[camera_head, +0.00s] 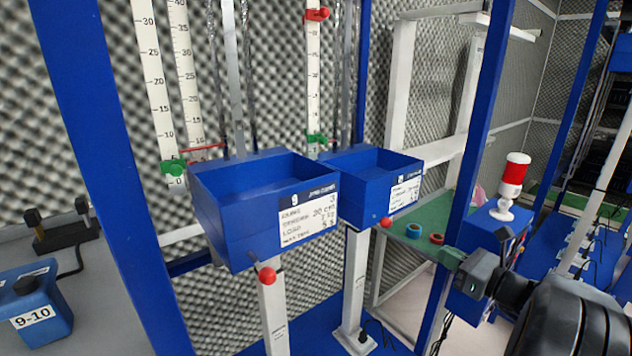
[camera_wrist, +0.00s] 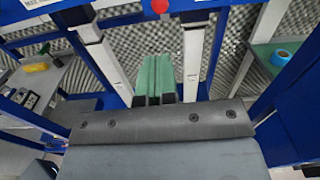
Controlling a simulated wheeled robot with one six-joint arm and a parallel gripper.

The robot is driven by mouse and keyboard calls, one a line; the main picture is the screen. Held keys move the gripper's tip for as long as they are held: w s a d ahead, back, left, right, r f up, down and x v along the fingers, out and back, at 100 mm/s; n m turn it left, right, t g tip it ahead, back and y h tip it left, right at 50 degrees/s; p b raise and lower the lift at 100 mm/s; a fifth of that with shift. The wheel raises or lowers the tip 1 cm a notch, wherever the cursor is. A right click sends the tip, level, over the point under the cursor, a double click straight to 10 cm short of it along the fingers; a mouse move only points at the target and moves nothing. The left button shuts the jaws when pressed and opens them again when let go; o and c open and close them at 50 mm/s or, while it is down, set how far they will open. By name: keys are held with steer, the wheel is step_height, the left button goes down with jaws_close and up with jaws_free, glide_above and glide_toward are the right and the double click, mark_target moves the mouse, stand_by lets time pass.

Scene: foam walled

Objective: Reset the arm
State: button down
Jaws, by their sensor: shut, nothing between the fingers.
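My gripper (camera_head: 452,258) shows at the right of the head view, in front of a blue post. Its green fingers point left and are shut with nothing between them. In the wrist view the green fingers (camera_wrist: 157,80) lie side by side, pointing up the picture toward the foam wall. The dark arm behind the gripper is mine and reaches in from the lower right of the head view.
Two blue bins, the left one (camera_head: 228,238) and the right one (camera_head: 360,207), stand on white posts with red knobs. A green shelf (camera_head: 412,241) holds a blue ring (camera_head: 414,230) and a red ring (camera_head: 436,239). A red-and-white beacon (camera_head: 513,175) stands near my arm. A blue container (camera_head: 35,303) sits lower left.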

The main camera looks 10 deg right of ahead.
steer(key=s+a+f+n+g+h, duration=0.3)
steer(key=s+a+f+n+g, duration=0.55)
steer(key=f+n+g, duration=0.45)
steer(key=s+a+r+n+h, duration=0.2)
steer(key=a+n, duration=0.3)
steer(key=n, duration=0.3)
steer(key=s+a+r+n+t+h, duration=0.1)
steer(key=s+a+r+n+h, duration=0.1)
steer(key=a+n, duration=0.3)
steer(key=n+h, duration=0.1)
steer(key=n, duration=0.2)
steer(key=shift+a+r+n+h, duration=0.2)
steer(key=shift+a+n+h, duration=0.1)
steer(key=shift+h, duration=0.1)
